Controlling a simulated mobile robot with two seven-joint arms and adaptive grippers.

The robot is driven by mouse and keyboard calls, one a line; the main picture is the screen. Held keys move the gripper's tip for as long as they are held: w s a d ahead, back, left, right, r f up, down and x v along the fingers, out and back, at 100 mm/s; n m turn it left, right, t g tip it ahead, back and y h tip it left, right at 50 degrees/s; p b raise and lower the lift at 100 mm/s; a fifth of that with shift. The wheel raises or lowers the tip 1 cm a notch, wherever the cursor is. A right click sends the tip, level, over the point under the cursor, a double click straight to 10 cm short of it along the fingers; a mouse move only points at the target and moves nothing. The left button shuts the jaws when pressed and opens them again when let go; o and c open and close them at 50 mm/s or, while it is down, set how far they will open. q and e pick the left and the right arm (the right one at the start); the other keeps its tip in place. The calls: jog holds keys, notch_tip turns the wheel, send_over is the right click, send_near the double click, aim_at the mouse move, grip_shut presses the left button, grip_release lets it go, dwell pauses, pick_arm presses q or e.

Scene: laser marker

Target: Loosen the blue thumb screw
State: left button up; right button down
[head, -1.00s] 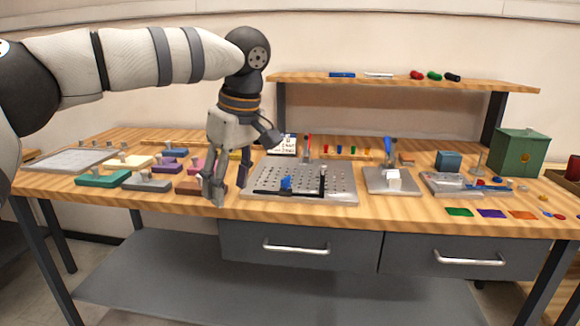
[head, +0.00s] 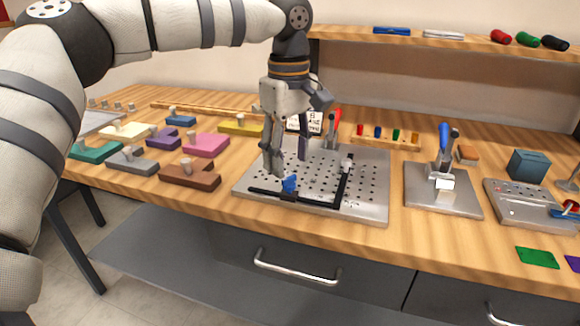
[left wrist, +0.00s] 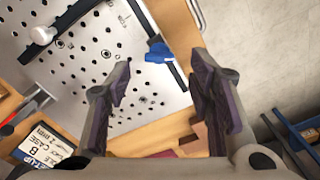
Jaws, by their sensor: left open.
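The blue thumb screw (head: 289,184) sits on the black bar at the front edge of the perforated metal plate (head: 375,200). It also shows in the left wrist view (left wrist: 158,53), at the bar above the gap between my fingers. My left gripper (head: 288,165) is open and empty, with its fingers pointing down just above and behind the screw. In the left wrist view my left gripper (left wrist: 165,85) has its two fingers spread apart, not touching the screw. My right gripper is not in view.
Several coloured blocks, including a brown one (head: 189,177), lie to the left. A blue-handled clamp fixture (head: 443,185) stands to the right.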

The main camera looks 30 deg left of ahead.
aim_at(289, 177)
pick_arm(q)
jog(key=shift+f, duration=1.75)
grip_shut()
